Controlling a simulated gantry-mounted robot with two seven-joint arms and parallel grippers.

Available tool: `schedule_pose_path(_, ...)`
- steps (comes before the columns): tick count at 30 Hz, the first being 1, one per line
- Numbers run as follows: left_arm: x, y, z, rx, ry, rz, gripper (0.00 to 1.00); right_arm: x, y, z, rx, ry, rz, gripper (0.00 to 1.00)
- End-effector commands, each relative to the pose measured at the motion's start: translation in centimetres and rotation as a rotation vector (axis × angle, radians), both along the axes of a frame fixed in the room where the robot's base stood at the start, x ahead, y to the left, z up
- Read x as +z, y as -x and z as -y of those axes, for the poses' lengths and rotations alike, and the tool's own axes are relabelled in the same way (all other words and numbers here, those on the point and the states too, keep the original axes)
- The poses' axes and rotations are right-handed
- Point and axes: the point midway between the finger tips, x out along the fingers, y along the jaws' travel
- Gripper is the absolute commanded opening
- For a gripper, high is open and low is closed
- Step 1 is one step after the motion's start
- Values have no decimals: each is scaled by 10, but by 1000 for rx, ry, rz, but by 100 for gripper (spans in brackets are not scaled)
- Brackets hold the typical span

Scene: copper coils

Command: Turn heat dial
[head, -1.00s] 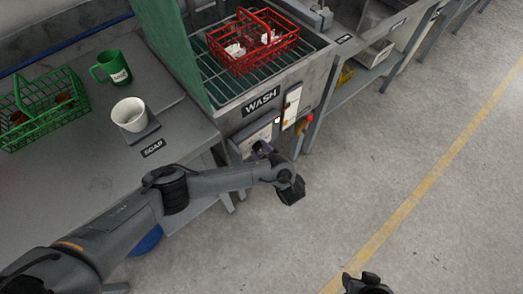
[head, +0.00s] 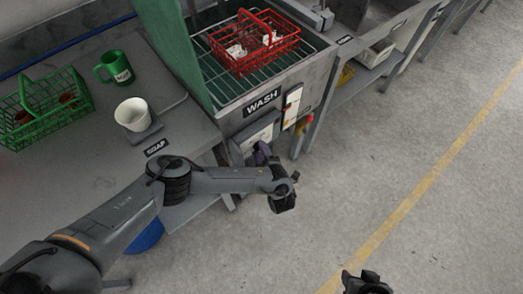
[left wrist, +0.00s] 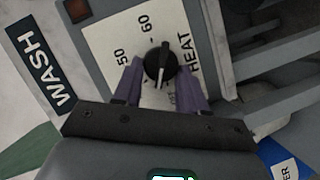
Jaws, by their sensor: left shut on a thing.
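The heat dial (left wrist: 160,62) is a black knob with a pale pointer line on a white plate in the left wrist view. The marks 50 and 60 and the word HEAT show around it. My left gripper (left wrist: 160,88) has its two purple fingers on either side of the knob, shut on it. In the head view my left gripper (head: 262,152) is at the front of the wash station, under the WASH label (head: 262,103), and the dial is hidden there. Part of my right arm shows at the bottom edge; its fingers cannot be made out.
A red basket (head: 254,45) with white items stands on the wash rack. On the left table are a green basket (head: 40,105), a green mug (head: 114,68) and a white cup (head: 133,114) by the SOAP label. A red knob (head: 304,123) is right of the dial panel. Open floor lies right.

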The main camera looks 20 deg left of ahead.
Motion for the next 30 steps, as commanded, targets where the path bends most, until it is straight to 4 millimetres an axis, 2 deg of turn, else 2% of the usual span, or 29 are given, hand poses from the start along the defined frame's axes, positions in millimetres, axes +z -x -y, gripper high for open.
schedule_pose_path(15, -6, 1, 0, -1, 196, 366, 11, -5, 0, 1, 3, 4, 0, 51)
schedule_pose_path(30, -8, 2, 0, 0, 257, 476, 11, -8, 0, 2, 6, 10, -1, 51)
